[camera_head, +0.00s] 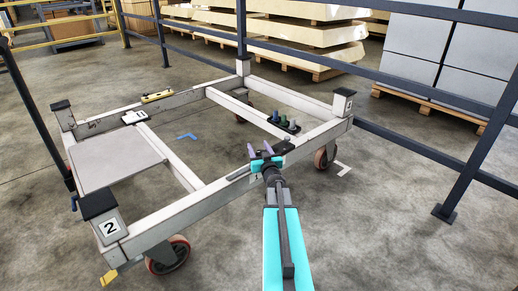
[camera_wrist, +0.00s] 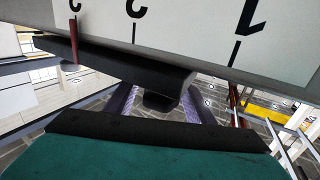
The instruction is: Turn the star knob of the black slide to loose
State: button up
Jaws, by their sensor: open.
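My gripper (camera_head: 259,150) is at the near long beam of the trolley frame (camera_head: 200,205), toward its right end. Its two purple fingers are apart. In the wrist view a black slide (camera_wrist: 120,66) runs along the edge of a white scale plate (camera_wrist: 190,30) with black numbers. A dark rounded piece (camera_wrist: 160,103), which looks like the star knob, sticks out below the slide, between my fingers. Contact cannot be told, and the knob's star shape and setting are not clear. In the head view my gripper covers most of this spot.
A black holder with coloured pieces (camera_head: 285,123) sits on the cross beam behind my gripper. A yellow level (camera_head: 157,96) and a small white item (camera_head: 134,117) lie farther left. A post marked 2 (camera_head: 104,222) rises at the near left corner. Dark railings (camera_head: 430,155) stand at right.

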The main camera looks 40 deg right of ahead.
jog(key=c, duration=1.1)
jog(key=shift+o, duration=0.2)
